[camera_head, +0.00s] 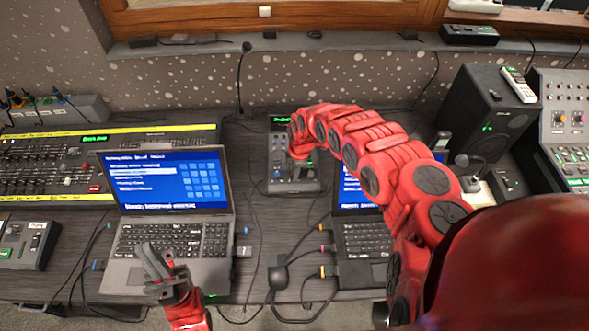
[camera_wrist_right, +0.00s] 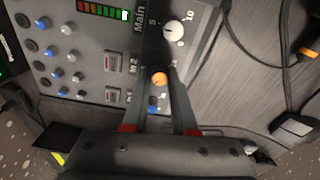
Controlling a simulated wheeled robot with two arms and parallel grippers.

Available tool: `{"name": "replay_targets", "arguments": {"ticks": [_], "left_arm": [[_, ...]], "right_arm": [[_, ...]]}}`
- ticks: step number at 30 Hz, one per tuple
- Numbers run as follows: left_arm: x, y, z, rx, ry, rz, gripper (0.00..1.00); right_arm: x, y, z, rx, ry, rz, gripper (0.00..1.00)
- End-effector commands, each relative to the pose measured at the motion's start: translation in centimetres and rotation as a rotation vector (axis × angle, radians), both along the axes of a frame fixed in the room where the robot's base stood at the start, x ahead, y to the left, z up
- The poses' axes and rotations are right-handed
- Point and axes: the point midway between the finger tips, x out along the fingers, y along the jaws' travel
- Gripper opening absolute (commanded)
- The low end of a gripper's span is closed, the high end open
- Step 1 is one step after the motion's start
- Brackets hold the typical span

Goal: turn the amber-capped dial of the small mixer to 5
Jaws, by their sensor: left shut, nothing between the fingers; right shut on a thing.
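The small mixer (camera_head: 280,184) stands at the back middle of the desk, between two laptops. In the right wrist view its grey panel (camera_wrist_right: 100,45) fills the upper left. The amber-capped dial (camera_wrist_right: 159,79) sits between the fingers of my right gripper (camera_wrist_right: 160,74), which is shut on it. Its pointer and scale are hidden or too small to read. A white dial (camera_wrist_right: 174,33) with a printed 0, 5 and 10 is just beyond the fingers. In the head view my right arm reaches down to the mixer. My left gripper (camera_head: 158,268) is shut and empty over the left laptop's front.
The left laptop (camera_head: 170,200) and right laptop (camera_head: 365,235) flank the mixer. A large console (camera_head: 60,165) is at left, a black speaker (camera_head: 490,115) at right. Cables (camera_head: 265,240) run over the desk between the laptops.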

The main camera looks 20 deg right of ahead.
Motion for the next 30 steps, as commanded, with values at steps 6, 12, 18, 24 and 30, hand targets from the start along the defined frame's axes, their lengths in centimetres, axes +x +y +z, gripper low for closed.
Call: {"name": "replay_targets", "arguments": {"ticks": [6, 12, 18, 24, 30], "left_arm": [[0.0, 0.0, 0.7, 0.000, 0.000, 0.000, 0.00], [0.0, 0.0, 0.8, 0.000, 0.000, 0.000, 0.00], [0.0, 0.0, 0.6, 0.000, 0.000, 0.000, 0.00], [0.0, 0.0, 0.1, 0.000, 0.000, 0.000, 0.00], [0.0, 0.0, -0.4, 0.000, 0.000, 0.000, 0.00]], "right_arm": [[0.0, -0.1, 0.1, 0.020, -0.007, -0.204, 0.00], [-0.2, 0.1, 0.0, 0.040, -0.010, -0.392, 0.00], [-0.1, 0.0, 0.0, 0.058, -0.017, -0.572, 0.00], [-0.1, 0.1, -0.2, 0.077, -0.024, -0.726, 0.00], [-0.2, 0.1, -0.1, 0.087, -0.024, -0.835, 0.00]]}}
